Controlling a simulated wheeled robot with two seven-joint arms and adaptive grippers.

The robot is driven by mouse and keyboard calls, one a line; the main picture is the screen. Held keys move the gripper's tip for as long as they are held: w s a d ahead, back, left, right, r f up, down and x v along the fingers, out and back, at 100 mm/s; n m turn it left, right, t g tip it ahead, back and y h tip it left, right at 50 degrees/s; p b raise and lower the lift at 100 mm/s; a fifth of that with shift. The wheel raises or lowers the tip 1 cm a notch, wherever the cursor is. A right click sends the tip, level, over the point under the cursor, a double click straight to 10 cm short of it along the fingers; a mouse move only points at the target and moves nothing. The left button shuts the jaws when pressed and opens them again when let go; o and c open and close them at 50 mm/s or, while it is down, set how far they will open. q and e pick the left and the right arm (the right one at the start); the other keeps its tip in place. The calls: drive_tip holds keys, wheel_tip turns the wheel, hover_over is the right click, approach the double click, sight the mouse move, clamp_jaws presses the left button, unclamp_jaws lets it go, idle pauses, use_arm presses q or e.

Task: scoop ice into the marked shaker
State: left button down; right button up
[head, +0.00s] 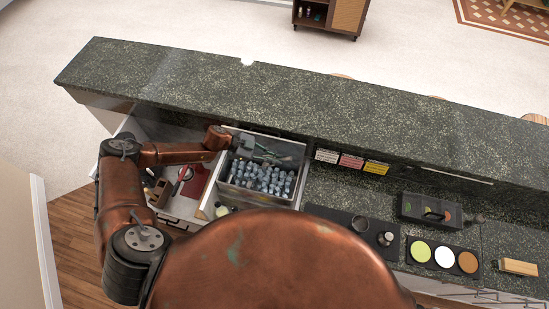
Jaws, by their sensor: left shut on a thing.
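The ice bin (220,203) is an open metal-walled box set in the counter, full of pale blue-grey ice cubes (262,178). My left gripper (246,145) reaches over the bin's far left corner. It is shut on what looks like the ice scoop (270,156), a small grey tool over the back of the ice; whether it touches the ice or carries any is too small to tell. I cannot make out a mark on either. My right gripper is out of view.
A raised stone ledge (300,100) runs behind the bin. White, pink and yellow cards (351,161) stand below it. Right of the mat are a dark caddy (428,210) and a black tray with green, white and brown discs (444,257). A red cloth (197,181) lies left of the bin.

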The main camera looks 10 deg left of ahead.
use_arm(q)
wheel_tip(320, 180, down, 13)
drive_tip(key=b, duration=0.9)
idle(0.7)
wheel_tip(320, 180, up, 10)
drive_tip(key=y+p, duration=0.1)
drive_tip(key=p, duration=0.4)
drive_tip(key=y+p, duration=0.2)
drive_tip(key=p, duration=0.2)
drive_tip(key=y+p, duration=0.2)
drive_tip(key=p, duration=0.3)
drive_tip(key=shift+w+d+f+m+p, duration=0.1)
drive_tip(key=shift+d+f+m+p, duration=0.05)
drive_tip(key=shift+f+m+p, duration=0.15)
drive_tip(key=shift+r, duration=0.25)
